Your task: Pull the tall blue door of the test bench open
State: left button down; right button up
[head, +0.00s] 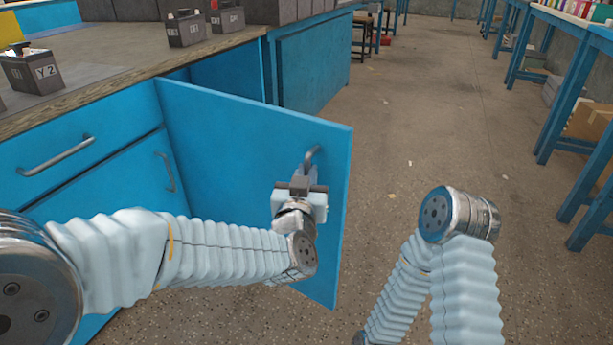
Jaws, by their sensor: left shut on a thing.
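The tall blue door (240,150) of the test bench is swung part way out from the bench front. Its hinged side is at the left and its free edge is at the right. The metal handle (312,157) sits near the upper free corner. My left gripper (307,172) is shut on this handle, and its jaws hide the lower part of it. My right arm shows at the lower right, but its gripper is not in view.
The bench (95,70) carries several dark battery blocks (40,72) on its worktop. A drawer (70,150) and another blue front with a handle (164,172) lie left of the door. The floor (430,130) right of the door is largely clear. Blue tables (560,75) stand far right.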

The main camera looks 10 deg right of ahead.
pick_arm(q)
jog(key=shift+w+a+y, duration=0.25)
jog(key=shift+a+y, duration=0.05)
jog(key=shift+a, duration=0.25)
jog(key=c, duration=1.2)
grip_release()
jog(key=shift+a, duration=0.15)
jog(key=shift+c, duration=0.2)
